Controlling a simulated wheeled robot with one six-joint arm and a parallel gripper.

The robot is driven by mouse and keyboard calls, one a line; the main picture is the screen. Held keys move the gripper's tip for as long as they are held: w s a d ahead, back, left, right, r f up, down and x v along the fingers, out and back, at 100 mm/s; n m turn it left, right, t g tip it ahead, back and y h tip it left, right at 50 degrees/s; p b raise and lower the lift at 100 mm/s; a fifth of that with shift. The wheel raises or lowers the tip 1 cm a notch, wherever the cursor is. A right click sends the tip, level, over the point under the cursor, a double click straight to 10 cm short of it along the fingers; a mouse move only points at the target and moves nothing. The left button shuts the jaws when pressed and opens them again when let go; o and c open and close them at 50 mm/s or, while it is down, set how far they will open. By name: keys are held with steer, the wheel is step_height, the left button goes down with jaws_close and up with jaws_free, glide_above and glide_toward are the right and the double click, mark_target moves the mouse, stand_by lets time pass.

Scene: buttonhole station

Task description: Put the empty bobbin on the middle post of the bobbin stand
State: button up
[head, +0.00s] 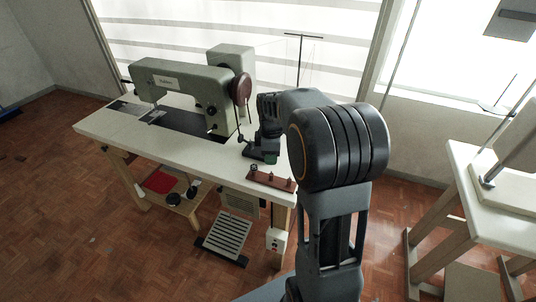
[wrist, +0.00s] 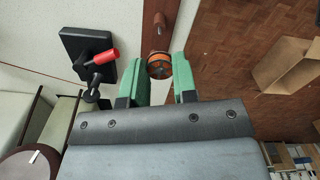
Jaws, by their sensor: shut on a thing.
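My gripper (wrist: 160,75) has green fingers closed on the two sides of a small round bobbin (wrist: 159,66) with a dark rim and an orange-brown middle. I cannot tell whether that colour is thread or wood behind it. The reddish-brown wooden bobbin stand (wrist: 152,42) lies beyond the bobbin, with one post (wrist: 160,24) clear of it. I cannot tell whether the bobbin touches the stand. In the head view the stand (head: 270,180) lies near the table's front edge, with a small dark shape at its left end. My gripper (head: 268,160) is just behind it.
A black bobbin winder with a red part (wrist: 105,55) stands beside my gripper. The green sewing machine (head: 185,80) and its brown handwheel (head: 241,88) are to the left. The pale table top (head: 195,147) ends just in front of the stand.

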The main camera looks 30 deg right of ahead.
steer(key=shift+d+f+b, duration=0.15)
steer(key=shift+f+b, duration=0.65)
steer(key=shift+f, duration=0.15)
steer(key=shift+s+f+b, duration=0.1)
steer(key=shift+f+b, duration=1.25)
steer(key=shift+f, duration=0.3)
steer(key=shift+f+b, duration=0.3)
steer(key=shift+f, duration=0.25)
steer(key=o, duration=1)
steer(key=shift+o, duration=0.2)
step_height(320, 180, up, 14)
steer(key=p, duration=0.2)
steer(key=shift+f, duration=0.1)
